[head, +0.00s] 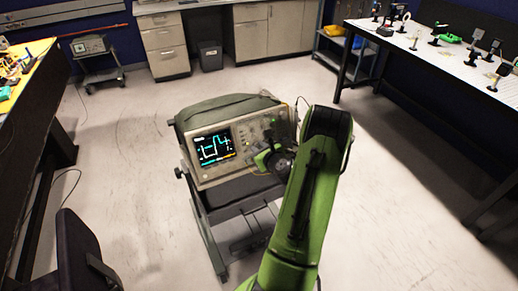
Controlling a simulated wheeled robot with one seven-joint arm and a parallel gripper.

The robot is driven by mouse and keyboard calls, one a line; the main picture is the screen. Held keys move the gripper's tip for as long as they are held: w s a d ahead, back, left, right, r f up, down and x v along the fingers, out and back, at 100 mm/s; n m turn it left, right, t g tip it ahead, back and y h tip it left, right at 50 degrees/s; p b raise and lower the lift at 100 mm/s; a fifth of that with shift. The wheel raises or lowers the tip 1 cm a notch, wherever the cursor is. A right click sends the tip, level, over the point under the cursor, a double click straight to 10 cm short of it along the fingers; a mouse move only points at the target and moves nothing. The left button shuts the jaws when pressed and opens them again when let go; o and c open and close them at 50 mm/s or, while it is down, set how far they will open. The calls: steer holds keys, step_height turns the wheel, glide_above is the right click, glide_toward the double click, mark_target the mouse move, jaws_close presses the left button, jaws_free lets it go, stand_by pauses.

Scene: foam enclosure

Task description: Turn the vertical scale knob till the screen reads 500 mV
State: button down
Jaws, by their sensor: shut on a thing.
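The oscilloscope (236,132) stands on a wheeled cart in the middle of the head view, its front panel facing me. Its lit screen (214,147) shows a cyan stepped trace and small coloured text, too small to read. The knobs and buttons (245,132) are to the right of the screen. My green arm comes in from the lower right, and my gripper (262,160) is at the lower right part of the panel, shut on a knob there. The gripper hides that knob, so I cannot tell which one it is or how it is turned.
The cart (213,218) has a dark shelf below the oscilloscope. A dark chair (78,255) and a bench (40,90) are at the left. A long table (440,62) with small fixtures is at the right. The floor around the cart is mostly clear.

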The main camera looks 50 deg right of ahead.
steer(key=shift+n+b, duration=0.3)
steer(key=n+b, duration=0.5)
steer(key=n, duration=0.1)
steer(key=shift+f, duration=0.15)
steer(key=n+b, duration=0.4)
steer(key=n, duration=0.1)
steer(key=shift+d, duration=0.1)
steer(key=shift+r+n, duration=0.2)
steer(key=shift+n, duration=0.1)
steer(key=c, duration=1.2)
jaws_free()
steer(key=shift+c, duration=0.2)
steer(key=shift+s, duration=0.1)
